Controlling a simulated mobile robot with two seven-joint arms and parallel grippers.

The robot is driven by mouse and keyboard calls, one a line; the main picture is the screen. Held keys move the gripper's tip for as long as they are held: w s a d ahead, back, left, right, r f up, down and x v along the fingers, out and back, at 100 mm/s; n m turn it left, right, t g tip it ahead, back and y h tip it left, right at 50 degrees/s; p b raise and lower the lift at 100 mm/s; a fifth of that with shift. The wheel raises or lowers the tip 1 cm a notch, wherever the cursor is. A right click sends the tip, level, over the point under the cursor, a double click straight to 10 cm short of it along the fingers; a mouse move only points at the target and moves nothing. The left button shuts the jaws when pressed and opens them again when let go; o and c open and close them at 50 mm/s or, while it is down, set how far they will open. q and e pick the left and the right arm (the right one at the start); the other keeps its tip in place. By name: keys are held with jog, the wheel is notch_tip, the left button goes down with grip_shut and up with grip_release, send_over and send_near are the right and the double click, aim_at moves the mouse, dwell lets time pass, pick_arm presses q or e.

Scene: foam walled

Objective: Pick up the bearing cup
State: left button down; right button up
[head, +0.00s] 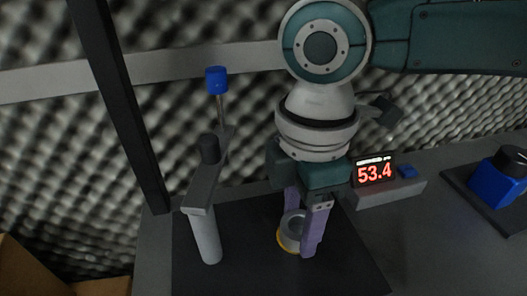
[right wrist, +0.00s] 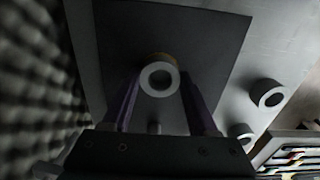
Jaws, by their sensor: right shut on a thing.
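The bearing cup (head: 291,230) is a short grey ring with a yellow-orange lower edge. It is at the black mat (head: 245,272) in the head view, partly hidden by a finger. My right gripper (head: 302,226) comes down from above with its purple fingers on either side of the cup and is shut on it. In the right wrist view the cup (right wrist: 159,79) shows as a pale ring with a dark hole, between the fingertips (right wrist: 160,98). I cannot tell whether it touches the mat. My left gripper is not in view.
A grey stand (head: 206,235) with a blue knob (head: 216,80) rises left of the gripper. A red display reading 53.4 (head: 374,171) and a blue block (head: 497,184) are to the right. Loose rings (right wrist: 268,94) and a rack (right wrist: 290,152) show in the wrist view. A dark post (head: 120,105) stands left.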

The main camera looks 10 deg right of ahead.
grip_shut()
